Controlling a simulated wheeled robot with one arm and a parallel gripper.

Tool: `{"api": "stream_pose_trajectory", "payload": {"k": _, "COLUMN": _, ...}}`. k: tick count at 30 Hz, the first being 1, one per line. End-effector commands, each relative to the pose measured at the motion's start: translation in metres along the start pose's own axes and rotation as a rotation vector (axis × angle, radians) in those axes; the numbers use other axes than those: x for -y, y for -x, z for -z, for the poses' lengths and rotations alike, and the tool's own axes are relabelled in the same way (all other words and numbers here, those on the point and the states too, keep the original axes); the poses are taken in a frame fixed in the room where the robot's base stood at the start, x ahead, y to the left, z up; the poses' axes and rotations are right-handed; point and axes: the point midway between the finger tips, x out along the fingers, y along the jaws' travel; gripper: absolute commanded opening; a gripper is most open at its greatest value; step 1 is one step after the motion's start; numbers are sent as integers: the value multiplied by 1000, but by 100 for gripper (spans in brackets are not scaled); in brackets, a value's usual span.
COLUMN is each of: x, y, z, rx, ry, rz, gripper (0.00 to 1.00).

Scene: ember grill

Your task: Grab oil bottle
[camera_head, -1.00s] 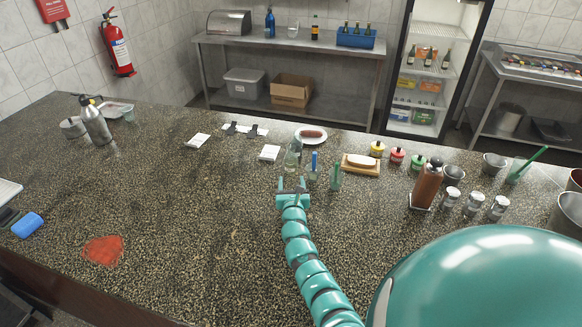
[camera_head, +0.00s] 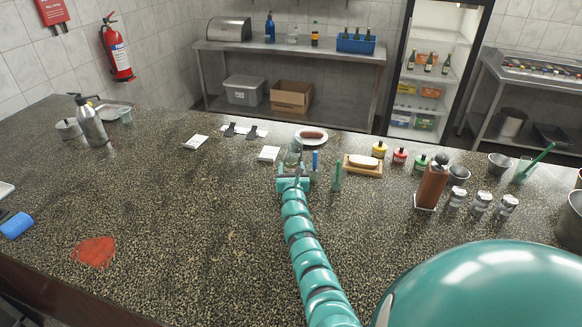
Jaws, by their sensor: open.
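A clear, slightly greenish glass bottle (camera_head: 293,156), which looks like the oil bottle, stands upright on the speckled counter (camera_head: 190,215) near the middle of the view. My gripper (camera_head: 293,180) is open and right at the near side of the bottle's lower part. The gripper hides the bottle's base, so I cannot tell whether the fingers are around it or just in front of it, or whether they touch it.
A blue-topped item (camera_head: 315,162) and a green item (camera_head: 337,177) stand close on the right. A wooden board (camera_head: 362,171) and brown bottle (camera_head: 432,184) are further right.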

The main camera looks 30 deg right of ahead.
Motion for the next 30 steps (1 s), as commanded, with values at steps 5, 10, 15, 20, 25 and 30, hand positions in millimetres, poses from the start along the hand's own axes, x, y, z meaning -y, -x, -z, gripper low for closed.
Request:
{"api": "stream_pose_trajectory", "payload": {"k": 5, "x": 1, "y": -19, "z": 5, "rx": -1, "ry": -1, "rz": 3, "gripper": 57}}
{"api": "stream_pose_trajectory", "payload": {"k": 10, "x": 1, "y": -26, "z": 1, "rx": 0, "ry": -1, "rz": 2, "gripper": 57}}
{"api": "stream_pose_trajectory", "payload": {"k": 15, "x": 1, "y": -26, "z": 0, "rx": -1, "ry": 0, "rz": 1, "gripper": 57}}
{"api": "stream_pose_trajectory", "payload": {"k": 20, "x": 1, "y": -26, "z": 0, "rx": -1, "ry": 0, "rz": 1, "gripper": 32}}
{"api": "stream_pose_trajectory", "payload": {"k": 25, "x": 1, "y": -26, "z": 0, "rx": -1, "ry": 0, "rz": 1, "gripper": 17}}
{"api": "stream_pose_trajectory", "payload": {"k": 30, "x": 1, "y": -26, "z": 0, "rx": -1, "ry": 0, "rz": 1, "gripper": 17}}
